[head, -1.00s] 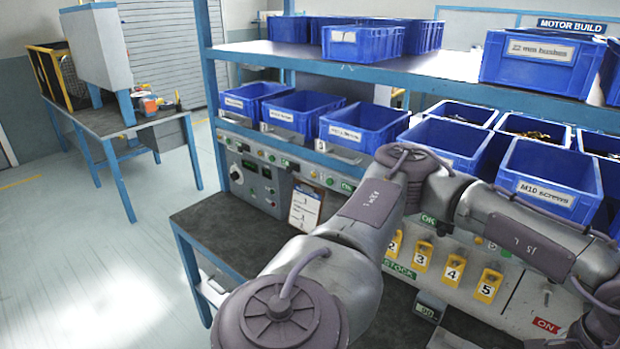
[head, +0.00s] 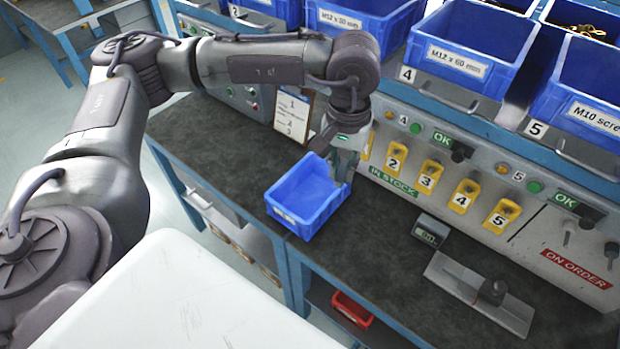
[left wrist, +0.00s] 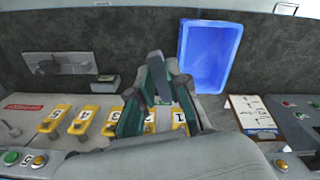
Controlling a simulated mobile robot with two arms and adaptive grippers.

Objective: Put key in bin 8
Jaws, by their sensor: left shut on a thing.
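My left gripper (head: 344,165) hangs over the bench at the back right side of an open blue bin (head: 320,225). In the left wrist view, the gripper (left wrist: 160,70) is shut on a thin grey piece (left wrist: 158,84), which may be the key; its shape is mostly hidden by the fingers. The same blue bin (left wrist: 212,52) lies right of the fingers there and looks empty. Its label is too small to read, and I see no bin marked 8. My right gripper is not in view.
Blue bins, one labelled M12 x 60 mm (head: 470,45), line the shelf above. Numbered yellow holders (head: 428,176) line the panel behind the bench. A small display (head: 430,231) and a metal plate with a knob (head: 480,292) stand right. The dark bench (head: 225,150) is clear left.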

